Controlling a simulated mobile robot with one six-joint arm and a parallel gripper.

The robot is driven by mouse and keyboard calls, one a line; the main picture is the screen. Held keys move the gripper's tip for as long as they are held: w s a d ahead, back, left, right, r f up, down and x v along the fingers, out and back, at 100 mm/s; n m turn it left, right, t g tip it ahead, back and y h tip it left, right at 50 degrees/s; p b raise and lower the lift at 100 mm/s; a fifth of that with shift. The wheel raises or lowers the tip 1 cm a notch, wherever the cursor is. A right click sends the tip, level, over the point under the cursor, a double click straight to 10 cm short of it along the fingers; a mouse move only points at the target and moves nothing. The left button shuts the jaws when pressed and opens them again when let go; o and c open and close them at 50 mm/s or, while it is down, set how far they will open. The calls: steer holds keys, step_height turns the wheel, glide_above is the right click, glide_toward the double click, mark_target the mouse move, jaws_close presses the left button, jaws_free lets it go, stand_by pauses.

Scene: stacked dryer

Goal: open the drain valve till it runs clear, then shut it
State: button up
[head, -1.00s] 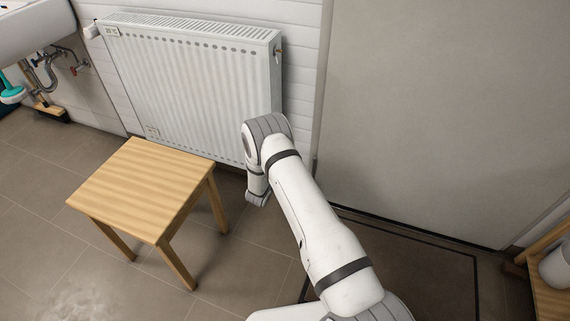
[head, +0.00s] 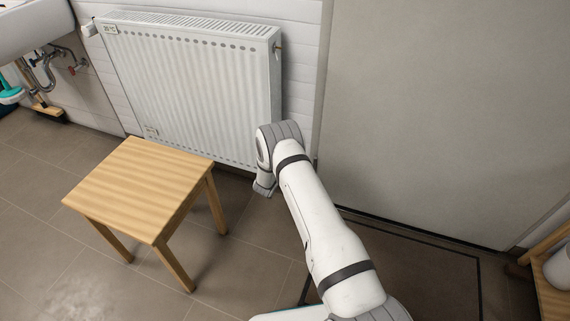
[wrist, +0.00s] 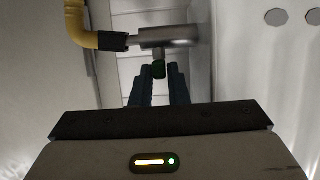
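A yellow hose (wrist: 98,35) joins the body's left side through a dark fitting. My gripper (wrist: 159,72) points at the knob, its two dark fingers one on each side of it with a pale gap between them farther down. Whether the fingers touch the knob is too dark and small to tell. In the head view the gripper and valve do not show; only my white arm is seen, its bend in front of the radiator's lower right corner.
A white radiator (head: 190,75) is on the back wall. A wooden stool (head: 140,185) stands on the tiled floor in front of it. A grey door (head: 430,110) is to the right. A wooden shelf (head: 550,290) is at the right edge, a sink (head: 30,30) at upper left.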

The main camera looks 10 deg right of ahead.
jaws_close()
steer(key=shift+d, duration=0.1)
steer(key=n+y+b, duration=0.1)
steer(key=n+y, duration=0.2)
steer(key=y, duration=0.1)
steer(key=d+n+y+b, duration=0.1)
steer(key=n+y, duration=0.3)
steer(key=d+n+y+b, duration=0.1)
steer(key=n+y+b, duration=0.1)
steer(key=n+y, duration=0.2)
steer(key=shift+d, duration=0.2)
steer(key=shift+w+n+y, duration=0.1)
steer(key=shift+n+y, duration=0.9)
steer(key=shift+y, duration=0.2)
steer(key=shift+g+b, duration=0.3)
steer(key=shift+o, duration=2.4)
jaws_free()
steer(key=shift+a, duration=0.1)
